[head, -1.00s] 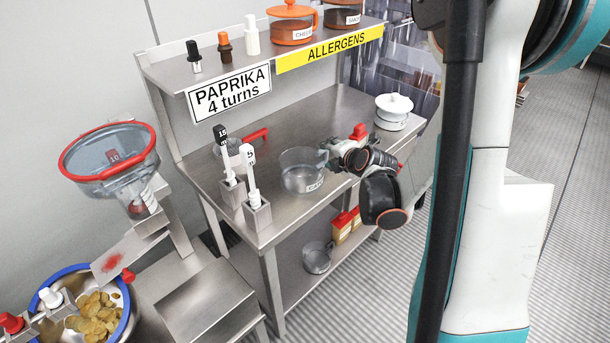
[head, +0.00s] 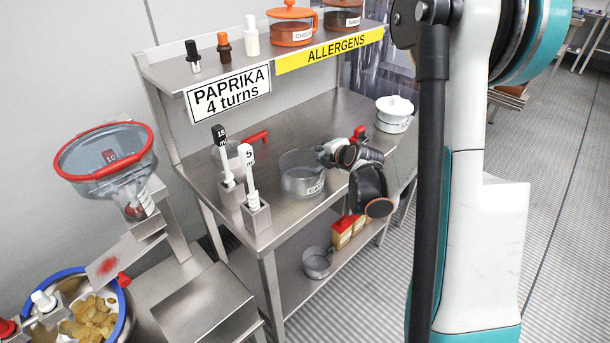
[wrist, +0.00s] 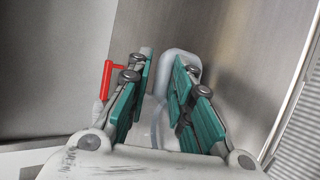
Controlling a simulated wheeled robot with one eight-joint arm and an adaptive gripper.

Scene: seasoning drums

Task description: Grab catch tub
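The catch tub (head: 300,178) is a clear grey tub with a partly visible white label. It stands upright on the steel table. My gripper (head: 322,153) is at the tub's right side, by its handle. In the wrist view my gripper (wrist: 163,60) has its two green-padded fingers spread apart. The tub's pale rounded handle (wrist: 180,62) shows between and just beyond the fingertips. I cannot tell whether a finger touches it. Much of the tub is hidden behind the fingers in that view.
A black-headed scoop (head: 224,160) and a white scoop (head: 252,180) stand in holders left of the tub. Behind them is a red-handled jug (head: 258,138). The shelf (head: 165,72) overhangs the back.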

